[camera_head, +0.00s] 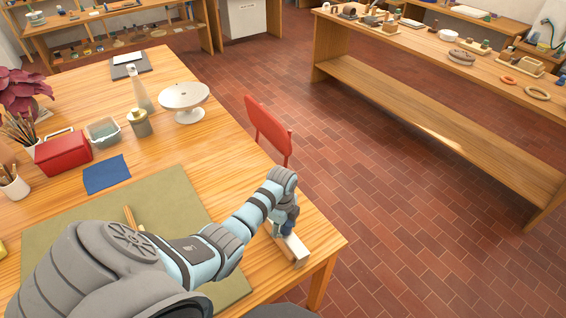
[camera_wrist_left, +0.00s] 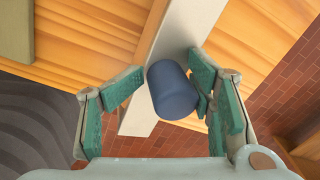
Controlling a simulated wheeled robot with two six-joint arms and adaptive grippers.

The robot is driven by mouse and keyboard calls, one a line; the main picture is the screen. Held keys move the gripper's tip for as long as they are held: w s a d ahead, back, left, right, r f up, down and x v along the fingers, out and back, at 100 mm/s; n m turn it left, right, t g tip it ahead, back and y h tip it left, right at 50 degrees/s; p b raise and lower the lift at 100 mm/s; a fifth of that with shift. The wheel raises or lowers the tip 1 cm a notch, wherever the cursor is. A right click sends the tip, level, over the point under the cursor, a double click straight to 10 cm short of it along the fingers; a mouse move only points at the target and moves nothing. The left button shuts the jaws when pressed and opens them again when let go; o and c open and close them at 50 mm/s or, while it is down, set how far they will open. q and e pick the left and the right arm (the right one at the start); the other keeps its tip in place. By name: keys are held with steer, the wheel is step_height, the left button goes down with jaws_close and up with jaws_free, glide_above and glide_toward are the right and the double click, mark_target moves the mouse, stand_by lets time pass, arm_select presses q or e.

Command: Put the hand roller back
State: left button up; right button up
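A blue cylinder (camera_wrist_left: 173,90), which looks like the hand roller, is between the two green-padded fingers of my left gripper (camera_wrist_left: 169,76) in the left wrist view. The right finger appears to touch or overlap its side; the left fingertip is very close to it. I cannot tell whether the fingers press on it. No handle can be made out. In the head view my left gripper (camera_head: 290,214) points down over this white piece (camera_head: 296,247) near the table's right edge. My right gripper is not in view.
The wooden table (camera_head: 165,130) carries an olive mat (camera_head: 180,205), a blue cloth (camera_head: 106,175), a red box (camera_head: 62,153), a white turntable (camera_head: 184,97) and a bottle (camera_head: 138,88). A long shelf (camera_head: 430,95) is across the brick floor.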

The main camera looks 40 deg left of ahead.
arm_select(q)
step_height(320, 180, up, 13)
steer(key=p, duration=0.2)
stand_by(0.5)
